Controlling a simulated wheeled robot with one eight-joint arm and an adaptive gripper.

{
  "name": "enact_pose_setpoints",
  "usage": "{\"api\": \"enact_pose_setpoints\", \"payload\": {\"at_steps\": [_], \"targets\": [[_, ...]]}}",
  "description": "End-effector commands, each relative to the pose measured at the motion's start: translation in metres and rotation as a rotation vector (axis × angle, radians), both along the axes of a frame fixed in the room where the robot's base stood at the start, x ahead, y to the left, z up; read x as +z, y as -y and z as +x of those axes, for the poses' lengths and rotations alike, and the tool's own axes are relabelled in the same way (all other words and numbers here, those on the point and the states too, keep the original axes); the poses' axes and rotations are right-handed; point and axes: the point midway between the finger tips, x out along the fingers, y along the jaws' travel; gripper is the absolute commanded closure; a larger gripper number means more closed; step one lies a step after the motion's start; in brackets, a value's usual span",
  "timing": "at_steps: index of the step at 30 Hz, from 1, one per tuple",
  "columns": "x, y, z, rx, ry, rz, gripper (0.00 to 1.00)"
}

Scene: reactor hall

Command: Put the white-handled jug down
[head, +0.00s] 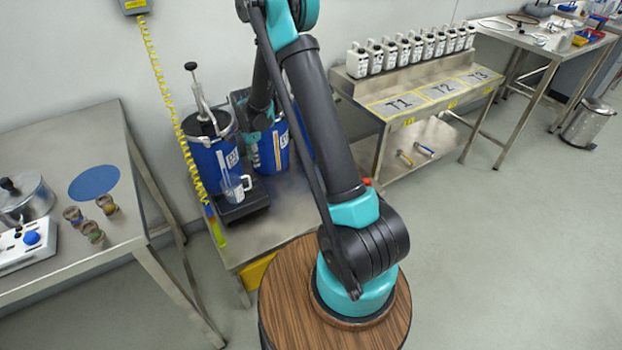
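The white-handled jug (231,189) is a small clear vessel with a pale handle on its right side. It is upright at the black platform (246,207) on the low steel bench, in front of the blue drums. I cannot tell for sure whether its base touches the platform. My gripper (251,165) points down just above and behind the jug's handle, against the drums. Its fingers are small and dark here, so I cannot tell whether they are open or shut, or whether they touch the handle.
A blue drum with a hand pump (207,160) stands behind the jug, and another blue drum (273,150) stands to its right. A coiled yellow hose (172,105) hangs at the left. The left table (98,150) and the rack bench (384,150) flank the low bench.

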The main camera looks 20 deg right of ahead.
Motion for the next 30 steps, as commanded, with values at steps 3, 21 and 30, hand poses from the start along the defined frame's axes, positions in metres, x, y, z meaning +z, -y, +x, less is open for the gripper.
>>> {"api": "enact_pose_setpoints", "payload": {"at_steps": [3,21,30], "targets": [[0.037,0.025,-0.024,0.124,0.034,-0.002,0.7],[0.138,0.123,-0.185,0.792,0.205,-0.113,0.7],[0.137,0.152,-0.271,1.101,0.263,-0.219,0.7]]}}
